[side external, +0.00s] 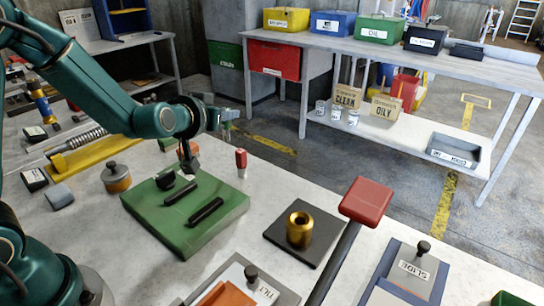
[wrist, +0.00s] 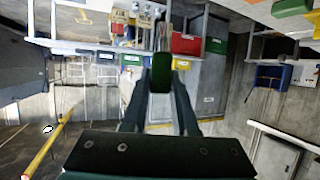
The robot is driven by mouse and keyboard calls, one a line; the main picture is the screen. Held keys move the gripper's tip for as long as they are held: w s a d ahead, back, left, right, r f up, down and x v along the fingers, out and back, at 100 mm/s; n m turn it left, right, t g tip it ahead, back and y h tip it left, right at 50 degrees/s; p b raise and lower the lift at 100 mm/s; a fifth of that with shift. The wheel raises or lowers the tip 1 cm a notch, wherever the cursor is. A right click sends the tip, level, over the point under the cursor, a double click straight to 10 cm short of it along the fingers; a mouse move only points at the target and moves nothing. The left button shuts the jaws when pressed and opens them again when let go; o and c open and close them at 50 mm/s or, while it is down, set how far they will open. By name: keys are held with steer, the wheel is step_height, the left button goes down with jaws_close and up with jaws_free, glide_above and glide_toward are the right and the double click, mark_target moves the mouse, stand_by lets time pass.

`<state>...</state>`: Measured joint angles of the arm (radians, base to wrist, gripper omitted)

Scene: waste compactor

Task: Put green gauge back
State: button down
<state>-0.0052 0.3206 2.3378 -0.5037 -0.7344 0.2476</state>
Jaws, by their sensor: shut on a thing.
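My gripper (side external: 226,118) is raised above the bench and points away from my arm, toward the back. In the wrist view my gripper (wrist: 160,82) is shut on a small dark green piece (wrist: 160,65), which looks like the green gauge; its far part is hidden. A green board (side external: 222,221) lies on the bench below and in front of my gripper, with dark bars and a dark knob on it. A red-topped piece (side external: 241,160) stands upright just behind the board. I cannot tell which spot belongs to the green gauge.
A brass ring on a dark plate (side external: 300,232) and a red-headed lever (side external: 366,202) stand to the right. An orange-and-grey pot (side external: 116,178) is left of the board. A long table with coloured bins (side external: 380,30) stands behind, across open floor.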

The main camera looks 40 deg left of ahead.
steer(key=shift+a+f, duration=0.2)
steer(key=shift+a, duration=0.05)
steer(key=shift+w+d+f, duration=0.75)
steer(key=shift+d+f, duration=0.95)
steer(key=shift+f, duration=0.05)
steer(key=shift+w+d+f, duration=0.7)
steer(key=shift+d+f, duration=1.05)
steer(key=shift+f, duration=0.05)
steer(key=shift+w+d+f, duration=0.75)
steer(key=shift+d+f, duration=0.95)
steer(key=shift+f, duration=0.05)
steer(key=shift+f, duration=0.2)
steer(key=c, duration=0.7)
jaws_free()
